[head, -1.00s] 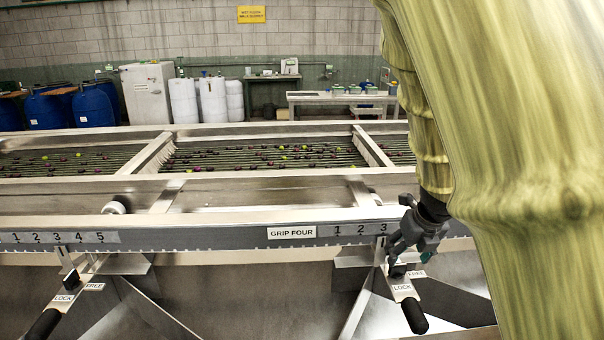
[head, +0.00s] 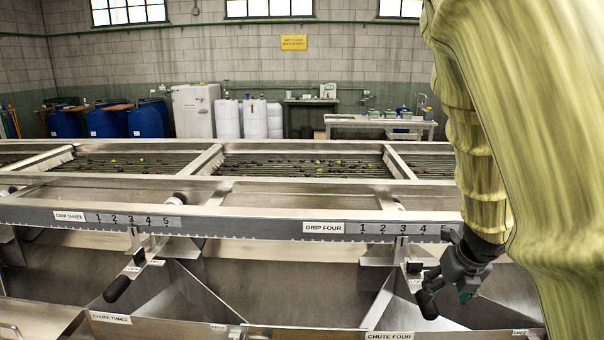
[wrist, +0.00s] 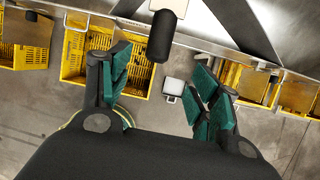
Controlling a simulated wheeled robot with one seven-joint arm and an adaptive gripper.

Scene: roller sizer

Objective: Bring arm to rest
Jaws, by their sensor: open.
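My gripper (head: 450,290) is at the right of the head view, close beside the black-handled lever under the GRIP FOUR rail (head: 340,228). The lever's black handle (head: 427,304) also shows in the wrist view (wrist: 161,36), at the top between the fingers. In the wrist view my gripper (wrist: 165,85) has its two teal-padded fingers spread apart, with nothing held between them. The handle appears beyond the fingertips and not gripped. My large yellow-green arm covers the right side of the head view. The lever's labels are partly hidden by the gripper.
A second lever (head: 118,288) hangs under GRIP THREE. Chute panels, CHUTE THREE (head: 110,318) and CHUTE FOUR (head: 388,335), lie below the rail. Yellow crates (wrist: 88,50) stand on the floor, with a small white box (wrist: 174,87) nearby. Blue barrels (head: 105,122) line the back wall.

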